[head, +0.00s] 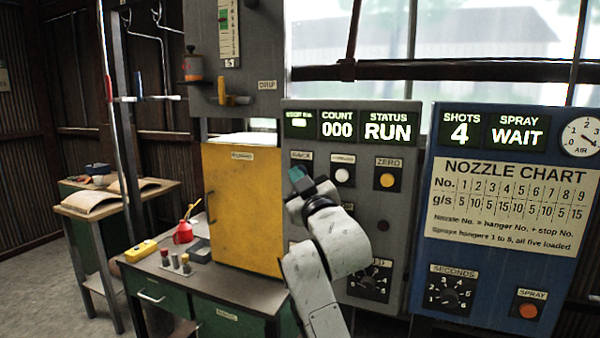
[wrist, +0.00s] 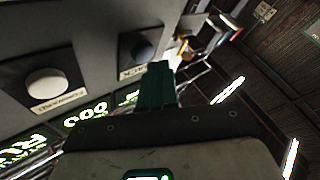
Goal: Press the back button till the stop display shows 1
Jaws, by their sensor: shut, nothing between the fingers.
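The stop display (head: 299,123) is the small lit window at the upper left of the grey panel; its text is too small to read. The back button's label (head: 302,155) shows in the head view, but my gripper hides the button there. In the wrist view the back button (wrist: 136,48) is a dark bluish round button on a black plate. My gripper (head: 297,174) is shut and empty, in front of the panel below the label. Its teal fingertips (wrist: 158,72) show close beside the back button; I cannot tell whether they touch it.
A white button (head: 342,175) sits right of the back button, then a yellow zero button (head: 387,180). The count display (head: 337,124) reads 000 and the status display (head: 388,127) reads RUN. A yellow cabinet (head: 240,210) stands close on the left, a blue panel (head: 505,260) on the right.

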